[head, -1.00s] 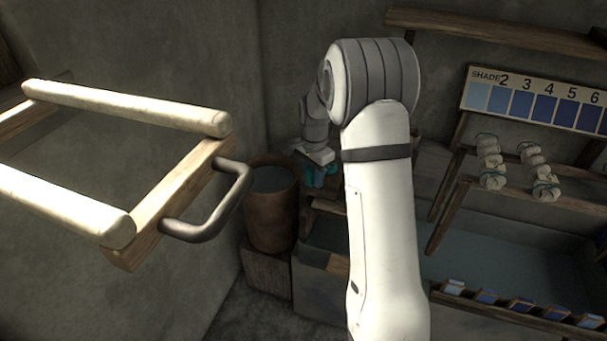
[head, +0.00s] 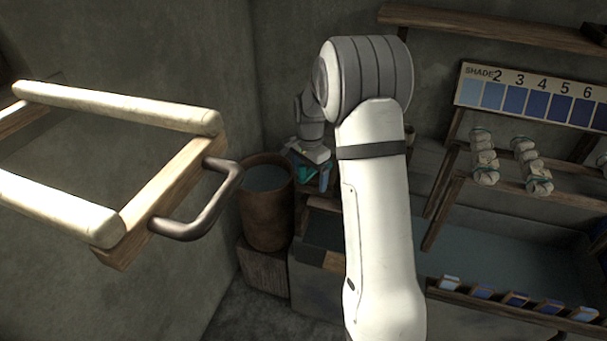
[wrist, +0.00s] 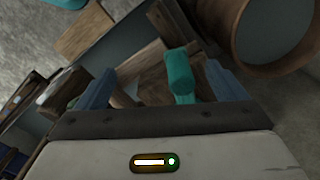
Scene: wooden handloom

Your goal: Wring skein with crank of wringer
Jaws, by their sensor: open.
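My gripper (wrist: 162,88) is open in the wrist view, with a blue-grey finger on each side. An upright teal grip, which looks like the wringer's crank handle (wrist: 181,75), stands between the fingers, nearer the right one. I cannot tell whether it touches. Wooden parts (wrist: 145,85) lie behind it. In the head view my gripper (head: 316,172) is small, beside the bucket and partly hidden by my arm. Pale tied skeins (head: 484,160) rest on the rack at the right; I cannot make out a skein at the wringer.
A brown bucket (head: 266,212) of liquid stands left of my gripper, and close by in the wrist view (wrist: 243,58). A wooden frame (head: 165,195) with pale bars and a dark handle (head: 205,215) juts in at left. A vat (head: 470,250) lies behind my arm.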

